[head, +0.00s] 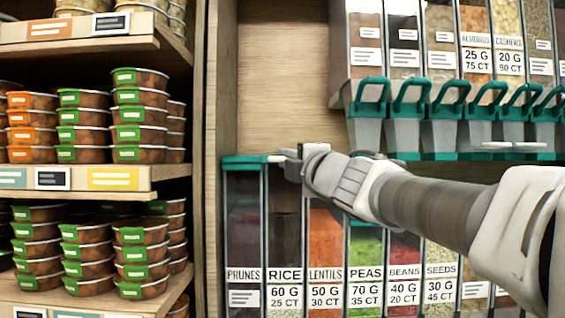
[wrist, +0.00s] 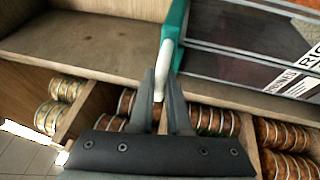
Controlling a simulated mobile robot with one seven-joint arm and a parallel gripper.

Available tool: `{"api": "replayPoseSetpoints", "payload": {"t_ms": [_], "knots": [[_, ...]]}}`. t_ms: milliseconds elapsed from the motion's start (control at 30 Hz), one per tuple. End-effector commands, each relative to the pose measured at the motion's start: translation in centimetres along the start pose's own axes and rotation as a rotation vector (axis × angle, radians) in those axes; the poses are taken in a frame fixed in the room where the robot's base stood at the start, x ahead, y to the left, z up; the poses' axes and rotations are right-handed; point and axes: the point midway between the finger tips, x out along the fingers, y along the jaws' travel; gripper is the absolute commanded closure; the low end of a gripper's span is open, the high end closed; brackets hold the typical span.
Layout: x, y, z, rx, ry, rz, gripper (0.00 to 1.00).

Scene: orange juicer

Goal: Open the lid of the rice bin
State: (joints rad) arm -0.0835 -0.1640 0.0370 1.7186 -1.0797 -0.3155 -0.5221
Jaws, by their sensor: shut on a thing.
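The rice bin (head: 285,235) is a tall clear bin with dark contents and a RICE label, second from the left in the lower row. In the wrist view, its panel (wrist: 265,22) is at the upper right. My gripper (head: 287,157) is at the top front of this bin. In the wrist view, my gripper (wrist: 160,88) is shut on a pale handle (wrist: 165,55) beside a green lid edge (wrist: 176,22). The rice lid is mostly hidden by my gripper in the head view, so I cannot tell how far it is raised.
The prunes bin (head: 243,225) is directly left, with a green lid edge; the lentils bin (head: 325,240) is right. Upper dispensers with green handles (head: 410,92) hang above my arm. Shelves of stacked tubs (head: 140,120) stand left, past a wooden upright (head: 212,150).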

Motion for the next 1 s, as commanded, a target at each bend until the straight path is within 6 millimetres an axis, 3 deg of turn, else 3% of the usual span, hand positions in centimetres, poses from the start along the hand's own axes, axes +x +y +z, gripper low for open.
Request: {"api": "replayPoseSetpoints", "payload": {"t_ms": [200,533,567,700,1000], "knots": [[-1.9,0.4,-0.7,-0.001,-0.002,0.001,1.0],[-2.0,0.3,-0.8,-0.001,-0.002,0.0,1.0],[-2.0,0.3,-0.8,-0.001,-0.002,0.0,0.8],[-2.0,0.3,-0.8,-0.001,-0.001,0.0,0.55],[-2.0,0.3,-0.8,-0.001,0.0,0.0,0.55]]}}
